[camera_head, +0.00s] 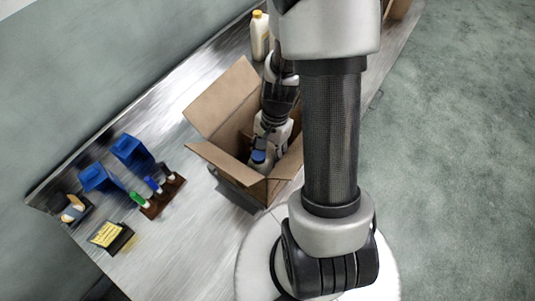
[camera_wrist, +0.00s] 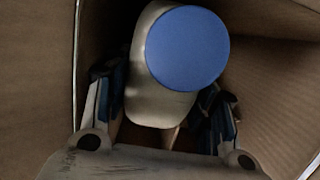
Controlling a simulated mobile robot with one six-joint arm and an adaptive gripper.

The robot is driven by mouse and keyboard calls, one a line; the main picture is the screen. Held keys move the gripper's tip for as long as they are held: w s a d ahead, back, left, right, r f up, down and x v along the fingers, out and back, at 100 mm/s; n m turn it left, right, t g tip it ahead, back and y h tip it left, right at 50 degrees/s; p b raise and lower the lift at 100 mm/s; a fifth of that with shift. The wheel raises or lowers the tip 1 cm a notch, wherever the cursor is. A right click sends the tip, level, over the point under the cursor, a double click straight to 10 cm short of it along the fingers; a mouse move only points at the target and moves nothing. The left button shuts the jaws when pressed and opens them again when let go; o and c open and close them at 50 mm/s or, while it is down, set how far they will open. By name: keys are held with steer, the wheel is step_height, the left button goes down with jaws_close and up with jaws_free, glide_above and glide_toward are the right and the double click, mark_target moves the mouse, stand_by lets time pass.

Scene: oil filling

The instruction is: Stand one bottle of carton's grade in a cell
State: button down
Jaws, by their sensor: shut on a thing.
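The open cardboard carton (camera_head: 218,103) stands on the metal bench with its flaps spread. My gripper (camera_head: 262,143) reaches down inside it. In the wrist view my gripper (camera_wrist: 163,112) has a finger on each side of a white bottle (camera_wrist: 150,105) with a round blue cap (camera_wrist: 187,47), and is shut on it. The blue cap also shows in the head view (camera_head: 258,156), inside the carton near its front wall. Carton walls surround the bottle. The bottle's base, the cell dividers and any grade marking are hidden or unreadable.
A white bottle with a yellow cap (camera_head: 260,36) stands behind the carton. To the left are two blue bins (camera_head: 99,179), a rack (camera_head: 163,198) with green, blue and dark-topped items, and a yellow note (camera_head: 106,234) on a dark holder.

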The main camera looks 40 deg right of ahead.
steer(key=shift+f+b, duration=0.9)
steer(key=shift+f, duration=0.2)
steer(key=c, duration=0.6)
jaws_free()
steer(key=r, duration=0.4)
steer(key=d+r, duration=0.1)
steer(key=r, duration=0.3)
steer(key=d+r, duration=0.1)
steer(key=r, duration=0.2)
steer(key=shift+w+d+r, duration=0.1)
steer(key=shift+w+r, duration=0.3)
